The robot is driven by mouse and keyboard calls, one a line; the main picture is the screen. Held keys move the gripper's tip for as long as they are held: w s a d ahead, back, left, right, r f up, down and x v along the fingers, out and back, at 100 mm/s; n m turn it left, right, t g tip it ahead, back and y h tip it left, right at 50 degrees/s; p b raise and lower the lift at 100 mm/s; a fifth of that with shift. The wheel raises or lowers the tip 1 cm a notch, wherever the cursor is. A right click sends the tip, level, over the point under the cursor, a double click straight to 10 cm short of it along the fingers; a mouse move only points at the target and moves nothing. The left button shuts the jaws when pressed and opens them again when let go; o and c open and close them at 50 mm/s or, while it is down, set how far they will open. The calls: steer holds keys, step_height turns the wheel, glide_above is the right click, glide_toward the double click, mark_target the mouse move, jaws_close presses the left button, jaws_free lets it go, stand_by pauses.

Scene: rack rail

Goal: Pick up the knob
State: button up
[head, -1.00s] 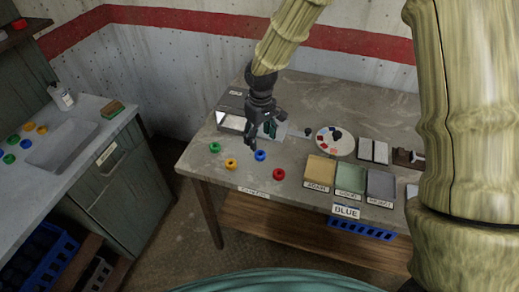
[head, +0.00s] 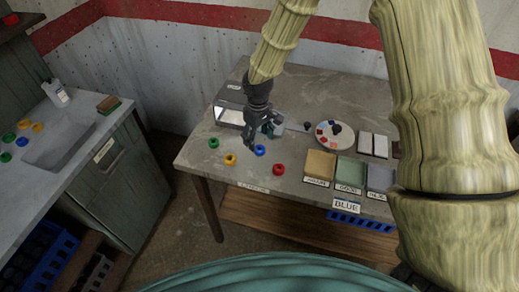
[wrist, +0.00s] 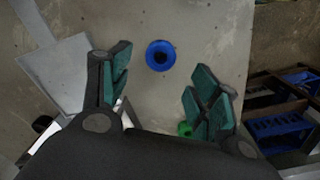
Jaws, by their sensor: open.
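Several ring-like coloured knobs sit near the front left of the table: a green knob (head: 213,143), a yellow knob (head: 230,159), a blue knob (head: 260,150) and a red knob (head: 278,169). The task does not name a colour. My gripper (head: 262,137) is open and empty, just above and behind the blue knob in the head view. In the wrist view, the blue knob (wrist: 160,55) shows whole between the spread fingertips (wrist: 160,72), apart from both.
A label reading BLUE (head: 346,204) stands at the table's front edge. Tan, green and grey blocks (head: 350,172), a round palette (head: 348,144) and white tiles lie to the right. A metal box (head: 229,116) is behind my gripper. A sink counter (head: 103,152) stands left, across a gap.

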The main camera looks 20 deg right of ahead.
mark_target(259, 148)
steer(key=shift+s+d+f+p, duration=0.15)
steer(key=shift+f+p, duration=1)
steer(key=shift+f, duration=1.3)
steer(key=c, duration=1.1)
